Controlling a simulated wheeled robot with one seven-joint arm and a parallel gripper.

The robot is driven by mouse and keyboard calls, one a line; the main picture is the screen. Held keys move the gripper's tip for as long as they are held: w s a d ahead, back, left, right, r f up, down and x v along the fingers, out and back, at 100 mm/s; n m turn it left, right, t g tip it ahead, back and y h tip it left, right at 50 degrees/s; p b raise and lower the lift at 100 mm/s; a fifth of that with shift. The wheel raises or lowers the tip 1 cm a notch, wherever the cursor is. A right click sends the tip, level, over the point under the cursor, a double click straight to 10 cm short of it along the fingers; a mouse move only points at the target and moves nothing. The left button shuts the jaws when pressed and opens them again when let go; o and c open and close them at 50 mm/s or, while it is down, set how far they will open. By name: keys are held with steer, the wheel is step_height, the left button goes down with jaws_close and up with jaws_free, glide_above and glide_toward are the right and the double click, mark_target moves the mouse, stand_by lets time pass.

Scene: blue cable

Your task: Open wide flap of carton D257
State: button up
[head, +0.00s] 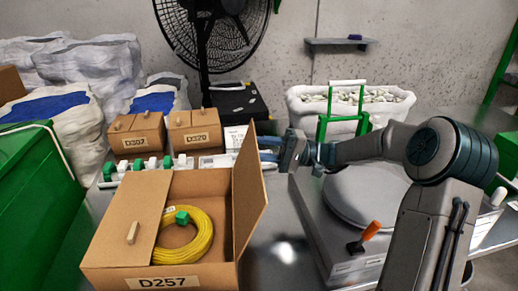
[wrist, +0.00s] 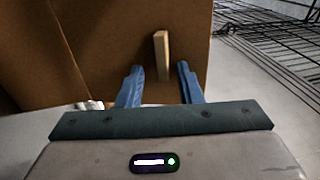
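Carton D257 (head: 205,270) stands in the front of the head view, its label facing me. Its left flap (head: 127,212) lies flat over the left part, with a small wooden tab (head: 132,232). Its right flap (head: 247,190) stands up, roughly vertical. Inside lies a coiled yellow cable (head: 203,233) with a green clip (head: 182,217). My gripper (head: 270,150) is at the outer side of the standing flap. In the wrist view, my gripper (wrist: 160,68) has its blue fingers apart, a wooden tab (wrist: 161,55) between their tips, with gaps on both sides.
Cartons D307 (head: 136,137) and D279 (head: 193,131) stand behind. A row of green and white pieces (head: 150,168) lies before them. A grey round-topped device (head: 365,195) with an orange-handled knob (head: 371,231) is under my arm. A green bin (head: 35,190) is at left.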

steer(key=p+v, duration=0.1)
steer(key=v, duration=1.2)
steer(key=shift+d, duration=0.25)
steer(key=shift+c, duration=0.3)
